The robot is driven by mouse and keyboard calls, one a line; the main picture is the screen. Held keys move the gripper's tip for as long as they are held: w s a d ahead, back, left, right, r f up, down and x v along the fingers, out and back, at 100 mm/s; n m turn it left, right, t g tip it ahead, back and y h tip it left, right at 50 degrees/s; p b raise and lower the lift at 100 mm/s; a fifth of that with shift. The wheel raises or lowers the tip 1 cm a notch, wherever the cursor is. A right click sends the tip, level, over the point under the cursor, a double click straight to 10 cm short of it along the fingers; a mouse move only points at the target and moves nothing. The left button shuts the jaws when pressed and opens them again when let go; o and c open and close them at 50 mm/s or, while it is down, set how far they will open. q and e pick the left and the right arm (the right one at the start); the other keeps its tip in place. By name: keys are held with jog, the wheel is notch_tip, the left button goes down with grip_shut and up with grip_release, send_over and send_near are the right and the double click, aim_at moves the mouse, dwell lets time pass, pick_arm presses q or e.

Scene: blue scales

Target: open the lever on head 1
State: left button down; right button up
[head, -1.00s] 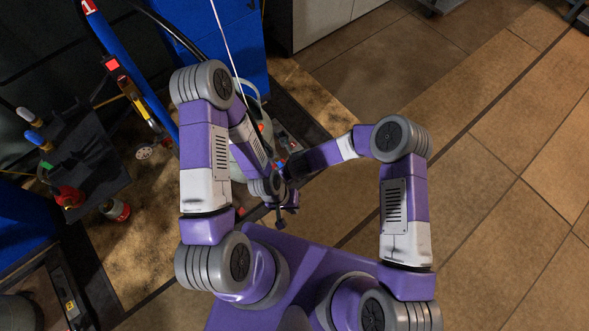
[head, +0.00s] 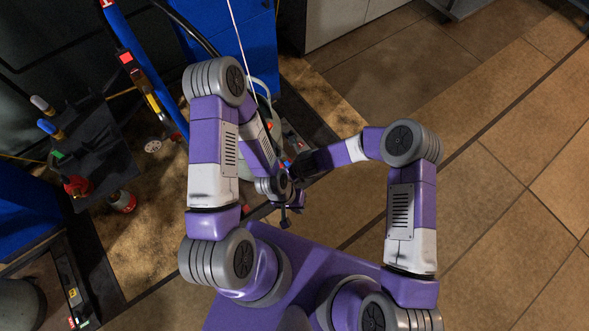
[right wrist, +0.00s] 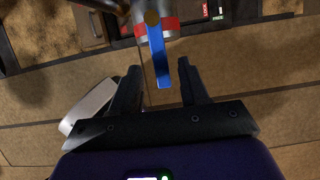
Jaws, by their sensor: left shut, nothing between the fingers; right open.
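In the right wrist view a blue lever (right wrist: 158,60) hangs from a grey pipe with a red band (right wrist: 173,30). My right gripper (right wrist: 160,76) is open, with its two fingers on either side of the lever and a gap on each side. I cannot tell from the frames which head this lever belongs to. In the head view my left gripper (head: 290,214) is shut and empty, low in front of my body. My right gripper's fingers are hidden there behind the arms. A small "1" label, partly cut off, sits at the top of a blue post (head: 118,28).
Lock and free labels on a dark panel (right wrist: 213,12) sit beside the lever. A dark stand with coloured handles (head: 95,150) and a red cylinder (head: 123,201) stand at the left. A blue cabinet (head: 235,50) is behind. The tiled floor (head: 500,150) at the right is clear.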

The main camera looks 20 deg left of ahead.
notch_tip(320, 180, up, 9)
jog(key=p, duration=0.3)
jog(key=shift+p, duration=0.3)
jog(key=shift+r, duration=0.1)
